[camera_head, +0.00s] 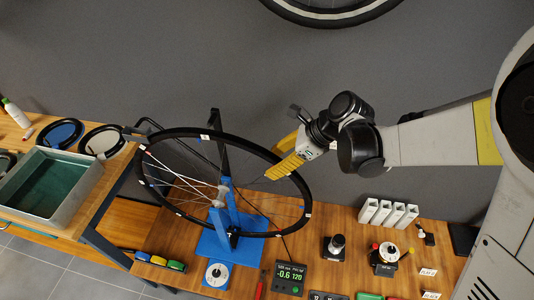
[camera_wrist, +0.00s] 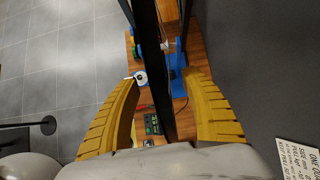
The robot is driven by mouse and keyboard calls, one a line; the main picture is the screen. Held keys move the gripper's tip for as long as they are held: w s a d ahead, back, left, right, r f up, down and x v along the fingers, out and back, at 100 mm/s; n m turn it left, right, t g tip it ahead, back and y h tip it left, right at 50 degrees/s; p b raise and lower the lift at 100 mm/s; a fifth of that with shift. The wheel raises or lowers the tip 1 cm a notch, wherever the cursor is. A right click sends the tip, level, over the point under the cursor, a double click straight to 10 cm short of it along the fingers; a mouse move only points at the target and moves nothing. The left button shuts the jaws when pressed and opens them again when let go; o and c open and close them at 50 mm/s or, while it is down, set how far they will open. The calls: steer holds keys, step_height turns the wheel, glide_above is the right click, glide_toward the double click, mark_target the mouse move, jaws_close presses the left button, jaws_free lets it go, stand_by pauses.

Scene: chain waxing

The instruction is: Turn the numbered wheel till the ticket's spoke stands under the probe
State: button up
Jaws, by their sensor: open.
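The spoked wheel (camera_head: 296,180), with a black rim and small white tags along it, stands tilted in a blue stand (camera_head: 228,240). Its tag numbers are too small to read. A dark fitting (camera_head: 133,134) sits at the rim's upper left; I cannot tell if it is the probe. My gripper (camera_head: 283,168), with yellow fingers, is open at the rim's right side. In the wrist view the rim (camera_wrist: 158,60) runs between the open fingers (camera_wrist: 160,77); contact is unclear. A printed paper (camera_wrist: 298,158) lies at lower right, only partly legible; I cannot tell if it is the ticket.
A display reading -0.6 and 120 (camera_head: 289,278) and a white dial (camera_head: 216,275) stand at the bench front. White blocks (camera_head: 388,212) and a round device (camera_head: 388,254) stand to the right. A metal tray (camera_head: 92,190) sits on the left bench.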

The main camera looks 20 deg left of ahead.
steer(key=p+v, duration=0.4)
steer(key=v, duration=0.6)
steer(key=shift+p, duration=0.4)
